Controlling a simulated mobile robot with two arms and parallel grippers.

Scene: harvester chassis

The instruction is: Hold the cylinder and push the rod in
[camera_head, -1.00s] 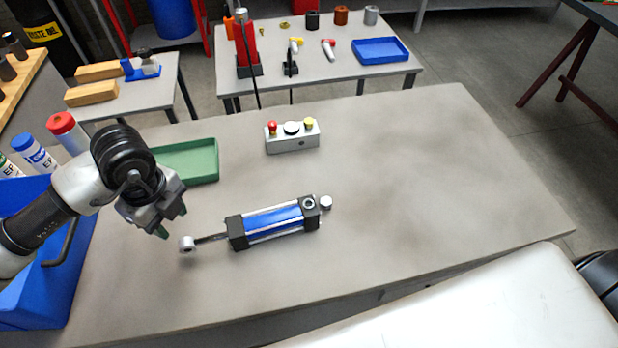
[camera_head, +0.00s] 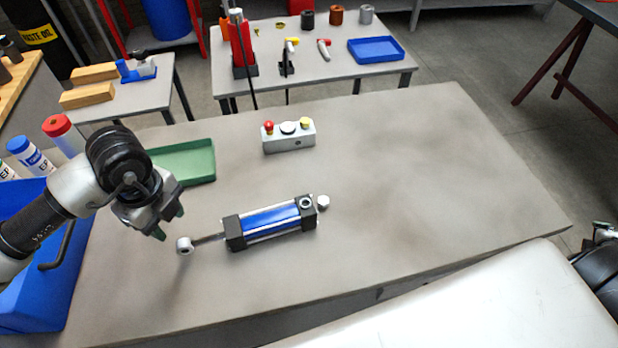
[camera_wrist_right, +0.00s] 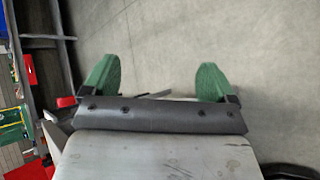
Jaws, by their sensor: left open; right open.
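The blue cylinder (camera_head: 270,221) with black end caps lies on the grey table in the head view. Its rod (camera_head: 207,238) sticks out at the left end and carries a round silver eye (camera_head: 185,245). My left gripper (camera_head: 170,224) is open and empty, above and just left of the rod, apart from it. My right gripper (camera_wrist_right: 155,80) is open in the right wrist view, with green fingertips and only bare floor between and beyond them. The cylinder is not visible in that view.
A green tray (camera_head: 207,176) and a grey button box (camera_head: 289,144) stand behind the cylinder. A blue bin (camera_head: 40,310) is at the left. The table's right side (camera_head: 420,170) is clear. A small table (camera_head: 330,75) with parts stands behind.

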